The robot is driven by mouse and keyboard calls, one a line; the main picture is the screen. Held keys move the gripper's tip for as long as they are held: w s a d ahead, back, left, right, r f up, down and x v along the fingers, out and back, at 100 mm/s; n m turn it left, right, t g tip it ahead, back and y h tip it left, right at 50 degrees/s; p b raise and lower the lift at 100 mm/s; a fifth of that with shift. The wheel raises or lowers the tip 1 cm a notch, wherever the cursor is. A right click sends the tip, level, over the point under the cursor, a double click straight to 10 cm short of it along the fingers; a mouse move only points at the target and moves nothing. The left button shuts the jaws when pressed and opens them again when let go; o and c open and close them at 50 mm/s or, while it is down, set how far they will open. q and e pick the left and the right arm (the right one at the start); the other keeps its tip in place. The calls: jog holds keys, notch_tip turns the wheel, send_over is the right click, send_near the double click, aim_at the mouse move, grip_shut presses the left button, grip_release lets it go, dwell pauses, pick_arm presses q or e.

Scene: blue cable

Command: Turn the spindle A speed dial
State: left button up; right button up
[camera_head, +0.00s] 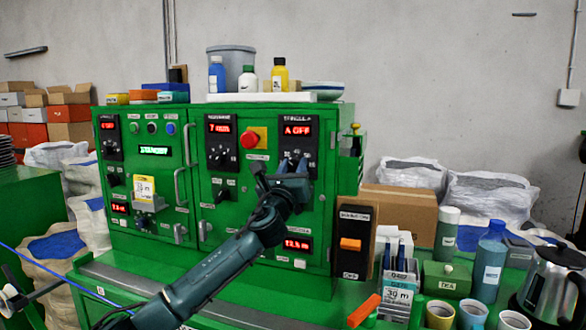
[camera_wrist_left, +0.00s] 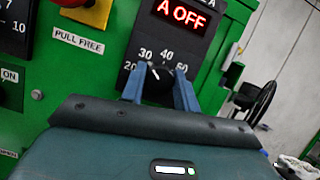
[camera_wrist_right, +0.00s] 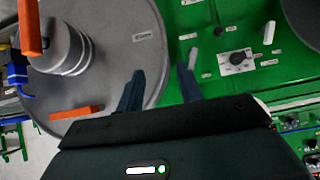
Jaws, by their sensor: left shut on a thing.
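The spindle A speed dial (camera_wrist_left: 158,76) is a black knob with a pale pointer, on a black panel (camera_wrist_left: 138,52) marked 20, 30, 40, 50. The red display (camera_wrist_left: 185,17) above it reads "A OFF", and it also shows in the head view (camera_head: 297,129). My left gripper (camera_head: 294,163) is at this panel, its fingers on either side of the knob and shut on it; in the head view it hides most of the knob. In the left wrist view the left gripper (camera_wrist_left: 158,88) has the knob between its fingertips. My right gripper (camera_wrist_right: 160,80) is open with nothing between its fingers.
A red emergency button (camera_head: 250,140) on a yellow plate and another dial panel (camera_head: 220,142) sit left of the dial. A fan-like black object (camera_wrist_left: 258,102) is at right. Below the right gripper are a grey disc (camera_wrist_right: 105,45), orange blocks (camera_wrist_right: 76,112) and a green surface.

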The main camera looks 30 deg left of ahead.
pick_arm(q)
jog(key=n+g+y, duration=0.1)
jog(key=n+y, duration=0.1)
jog(key=n, duration=0.2)
jog(key=shift+d+n, duration=0.1)
jog(key=shift+n, duration=0.3)
jog(key=shift+n+g+y, duration=0.5)
jog(key=shift+n, duration=0.75)
jog(key=shift+n+g+y, duration=0.5)
jog(key=shift+n, duration=0.75)
jog(key=o, duration=1)
jog(key=shift+c, duration=0.2)
jog(key=b+v, duration=0.3)
jog(key=v, duration=1)
